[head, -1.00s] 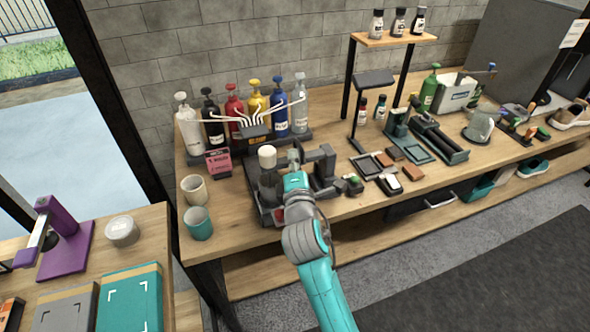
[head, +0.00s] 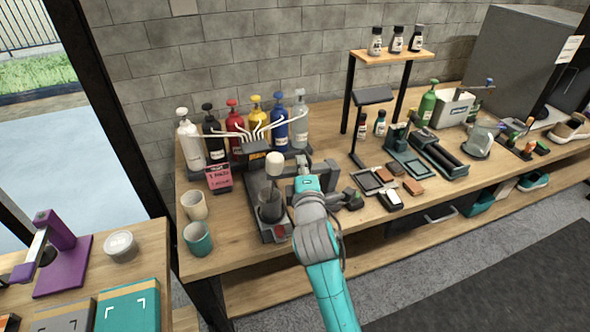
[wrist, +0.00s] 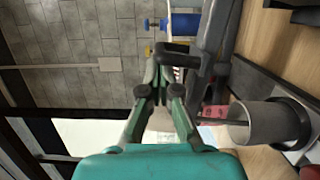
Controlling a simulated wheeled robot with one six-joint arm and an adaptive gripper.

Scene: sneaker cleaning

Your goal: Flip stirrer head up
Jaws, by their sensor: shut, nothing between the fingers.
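The stirrer stands on the wooden bench. Its white-topped head (head: 275,163) sits above a dark cup (head: 270,206), with a thin rod visible between them. The cup (wrist: 275,123) and the rod also show in the wrist view. A dark arm of the stirrer (wrist: 210,45) runs beside my fingers, with a dark bar near the tips. My gripper (head: 304,168) is just right of the head. In the wrist view, my gripper (wrist: 160,78) has its fingertips together and empty. I cannot tell whether they touch the stirrer; the head's pivot is hidden.
Several coloured pump bottles (head: 235,128) stand behind, with a pink card (head: 219,178) in front. A white cup (head: 194,206) and a teal cup (head: 198,238) stand left. Small blocks and brushes (head: 395,195) lie right. A black lamp-like stand (head: 371,96) rises behind them.

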